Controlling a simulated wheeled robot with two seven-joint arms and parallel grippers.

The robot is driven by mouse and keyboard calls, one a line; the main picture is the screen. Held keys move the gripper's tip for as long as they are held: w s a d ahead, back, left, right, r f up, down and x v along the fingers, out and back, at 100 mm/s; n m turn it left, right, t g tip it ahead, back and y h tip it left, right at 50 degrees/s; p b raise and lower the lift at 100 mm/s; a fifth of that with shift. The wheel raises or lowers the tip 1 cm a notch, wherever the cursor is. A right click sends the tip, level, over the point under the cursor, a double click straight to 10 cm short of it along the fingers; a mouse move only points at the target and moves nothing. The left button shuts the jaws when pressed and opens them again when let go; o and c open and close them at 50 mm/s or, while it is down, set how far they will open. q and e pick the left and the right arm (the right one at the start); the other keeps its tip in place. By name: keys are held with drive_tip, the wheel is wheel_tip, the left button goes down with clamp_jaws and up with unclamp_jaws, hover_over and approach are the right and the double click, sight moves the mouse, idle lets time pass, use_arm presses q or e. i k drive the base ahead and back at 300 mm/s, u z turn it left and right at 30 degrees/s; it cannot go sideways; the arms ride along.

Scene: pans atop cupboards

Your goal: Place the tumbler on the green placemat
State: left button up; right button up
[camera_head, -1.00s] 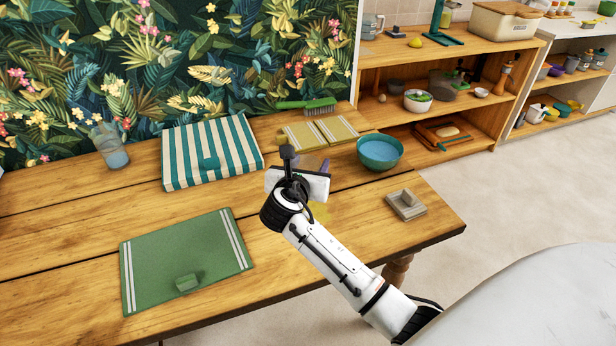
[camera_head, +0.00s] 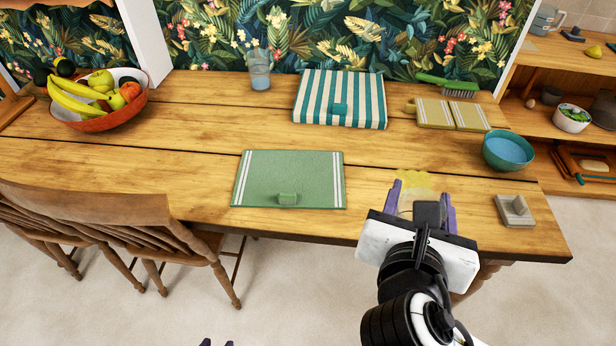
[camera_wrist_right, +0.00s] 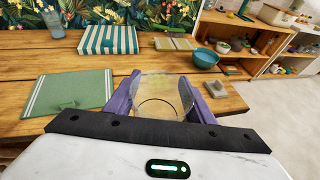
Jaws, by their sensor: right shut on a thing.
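My right gripper (camera_head: 423,190) is shut on a clear, yellow-tinted tumbler (camera_head: 413,181), held near the table's front edge, right of the green placemat. In the right wrist view, the tumbler (camera_wrist_right: 160,97) sits between the purple fingers of my right gripper (camera_wrist_right: 160,95). Its lower part is partly hidden in the head view. The tips of my left gripper (camera_head: 217,342) just show at the bottom edge, apart.
A glass with blue contents (camera_head: 260,72) stands at the back. A striped cloth (camera_head: 340,98), yellow cloth (camera_head: 450,114), green brush (camera_head: 447,86), teal bowl (camera_head: 508,150) and grey block (camera_head: 514,210) are on the table (camera_head: 190,150). A fruit bowl (camera_head: 105,118) is left; chairs (camera_head: 95,215) stand in front.

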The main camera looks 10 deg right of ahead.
sight(302, 171)
drive_tip(key=u, duration=0.35)
drive_tip(key=k, duration=0.15)
drive_tip(key=z, duration=0.95)
drive_tip(key=i, duration=0.65)
drive_tip(key=u, duration=1.3)
